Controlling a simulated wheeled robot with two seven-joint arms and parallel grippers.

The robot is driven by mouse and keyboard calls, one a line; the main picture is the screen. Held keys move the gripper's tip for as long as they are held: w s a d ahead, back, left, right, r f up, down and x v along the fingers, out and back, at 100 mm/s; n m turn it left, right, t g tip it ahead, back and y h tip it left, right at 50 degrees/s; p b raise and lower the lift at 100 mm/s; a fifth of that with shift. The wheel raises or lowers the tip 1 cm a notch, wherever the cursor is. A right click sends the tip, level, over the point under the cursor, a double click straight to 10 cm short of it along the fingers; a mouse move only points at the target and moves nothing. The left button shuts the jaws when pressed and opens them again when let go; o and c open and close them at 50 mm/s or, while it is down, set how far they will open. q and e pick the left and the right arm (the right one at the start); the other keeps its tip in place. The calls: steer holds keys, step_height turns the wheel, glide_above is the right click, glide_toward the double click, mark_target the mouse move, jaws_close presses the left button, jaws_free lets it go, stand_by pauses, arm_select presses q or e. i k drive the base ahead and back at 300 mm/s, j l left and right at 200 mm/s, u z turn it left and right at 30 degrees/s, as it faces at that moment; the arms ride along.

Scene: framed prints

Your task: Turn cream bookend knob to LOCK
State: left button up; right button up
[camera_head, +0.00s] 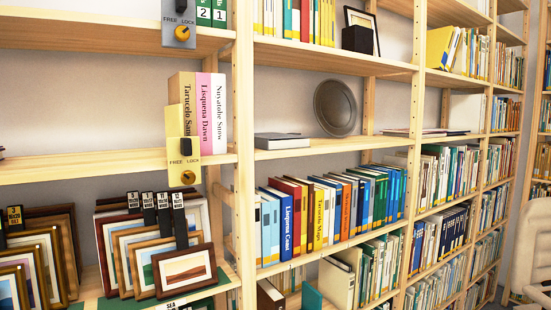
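The cream bookend (174,128) stands on the middle shelf at the left, against the front of three upright books. Its plate carries a black block (186,146) and, lower, the words FREE on the left and LOCK on the right. Neither of my grippers is in view.
A grey bookend (174,12) with an orange knob (182,33) and the same words is on the shelf above. Framed prints (184,270) with black tags stand on the shelf below. A wooden upright (243,120) is right of the books. Bare shelf (80,165) lies to the left.

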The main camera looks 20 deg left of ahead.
mark_target(188, 177)
steer(key=i+l+u, duration=0.15)
steer(key=u, duration=1)
steer(key=i+l+u, duration=0.1)
steer(key=l+u, duration=0.35)
steer(key=l, duration=0.2)
steer(key=l+u, duration=0.5)
steer(key=l, duration=0.2)
steer(key=i+l, duration=0.1)
steer(key=l, duration=0.2)
steer(key=i+l, duration=0.15)
steer(key=l, duration=0.2)
steer(key=i+l, duration=0.1)
steer(key=l, duration=0.2)
steer(key=i, duration=0.15)
steer(key=u, duration=0.05)
